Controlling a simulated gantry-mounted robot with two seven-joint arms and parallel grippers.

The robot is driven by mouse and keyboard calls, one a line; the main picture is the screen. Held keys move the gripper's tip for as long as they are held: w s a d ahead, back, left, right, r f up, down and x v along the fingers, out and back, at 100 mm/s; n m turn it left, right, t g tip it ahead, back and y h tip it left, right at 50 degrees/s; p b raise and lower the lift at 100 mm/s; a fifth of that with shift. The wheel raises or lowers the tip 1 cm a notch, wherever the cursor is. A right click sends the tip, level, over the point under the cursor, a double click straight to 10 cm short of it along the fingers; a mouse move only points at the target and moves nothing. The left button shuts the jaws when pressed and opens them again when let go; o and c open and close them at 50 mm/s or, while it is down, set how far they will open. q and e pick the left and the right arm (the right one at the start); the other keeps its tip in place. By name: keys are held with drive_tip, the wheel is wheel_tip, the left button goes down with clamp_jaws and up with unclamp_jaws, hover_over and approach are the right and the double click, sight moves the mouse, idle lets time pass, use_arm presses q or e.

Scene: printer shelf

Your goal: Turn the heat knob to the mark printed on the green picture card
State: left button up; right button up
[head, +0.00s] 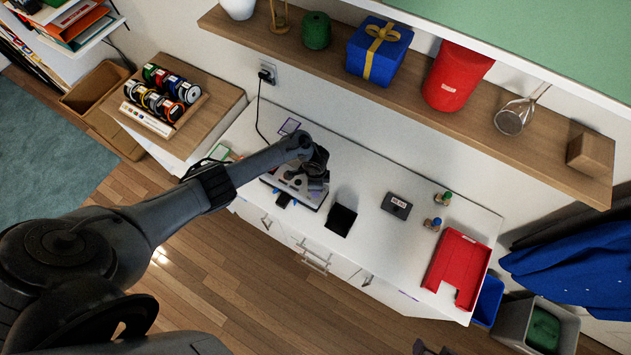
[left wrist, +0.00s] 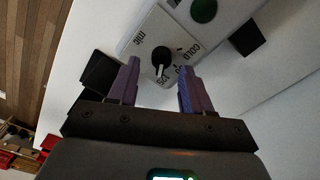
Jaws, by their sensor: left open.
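In the left wrist view the black heat knob (left wrist: 161,58) sits on a white panel (left wrist: 150,28). In the head view my left gripper (head: 300,190) is over the white machine (head: 318,205), hiding the knob.
A loaded shelf (head: 480,125) hangs above.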

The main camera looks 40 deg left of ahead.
use_arm(q)
wheel_tip(320, 180, up, 10)
drive_tip(key=p, duration=0.2)
drive_tip(key=shift+f, duration=0.25)
